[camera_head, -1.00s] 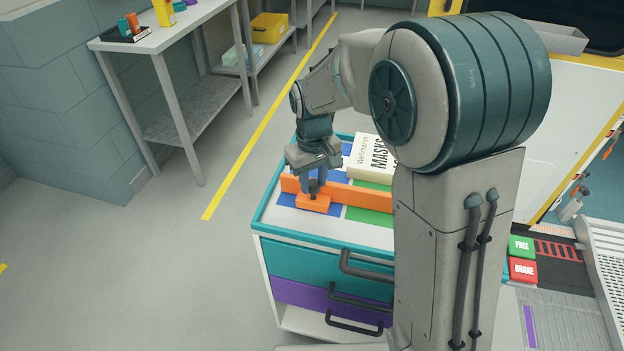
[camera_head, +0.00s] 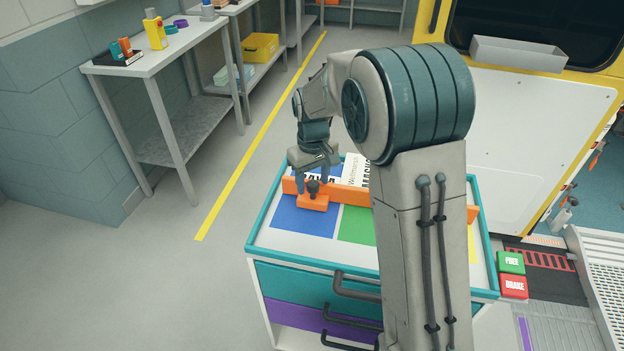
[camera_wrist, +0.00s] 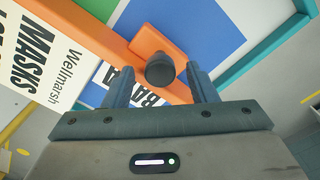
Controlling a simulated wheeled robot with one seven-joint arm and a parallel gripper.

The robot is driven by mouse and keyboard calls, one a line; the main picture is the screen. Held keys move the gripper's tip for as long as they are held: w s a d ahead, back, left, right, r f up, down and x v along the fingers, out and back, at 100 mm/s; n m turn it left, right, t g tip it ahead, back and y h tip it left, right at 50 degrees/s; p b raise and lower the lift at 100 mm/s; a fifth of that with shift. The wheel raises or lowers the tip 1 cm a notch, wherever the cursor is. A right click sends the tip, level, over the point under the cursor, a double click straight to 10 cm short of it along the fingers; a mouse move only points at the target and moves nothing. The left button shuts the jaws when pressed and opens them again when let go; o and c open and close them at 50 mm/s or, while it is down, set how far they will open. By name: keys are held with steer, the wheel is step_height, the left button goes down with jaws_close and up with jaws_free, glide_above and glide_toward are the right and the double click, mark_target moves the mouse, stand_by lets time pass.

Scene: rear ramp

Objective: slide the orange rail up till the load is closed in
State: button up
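The orange rail (camera_head: 350,194) lies across the top of the teal-rimmed trolley (camera_head: 258,215); my arm hides part of it. A dark knob (camera_wrist: 160,69) stands on its orange block (camera_head: 312,203). The load shows as a white Wellmarsh MASKS box (camera_wrist: 45,45) and a white box lettered "BA" (camera_wrist: 150,98), both close behind the rail; I cannot tell if they touch it. My gripper (camera_head: 314,180) is open over the knob. In the wrist view its fingers stand on either side of the knob, with gaps.
Blue (camera_head: 300,219) and green (camera_head: 357,226) panels lie bare in front of the rail. A green FREE button (camera_head: 511,262) and red BRAKE button (camera_head: 514,287) are at the right, by the ramp (camera_head: 600,262). A workbench (camera_head: 160,70) stands at the left; the floor between is clear.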

step_height(320, 180, up, 14)
stand_by(0.6)
steer(key=shift+f, duration=0.1)
steer(key=s+d+f+m+t+p, duration=0.1)
steer(key=s+d+m, duration=0.2)
steer(key=s, duration=0.9)
steer(key=s+d+f+m+t+p, duration=0.1)
steer(key=s+d+f+m, duration=0.1)
steer(key=s+d, duration=0.6)
steer(key=s+m, duration=0.1)
steer(key=s, duration=0.4)
steer(key=shift+d+t, duration=0.35)
steer(key=shift+t, duration=0.05)
steer(key=shift+f, duration=0.1)
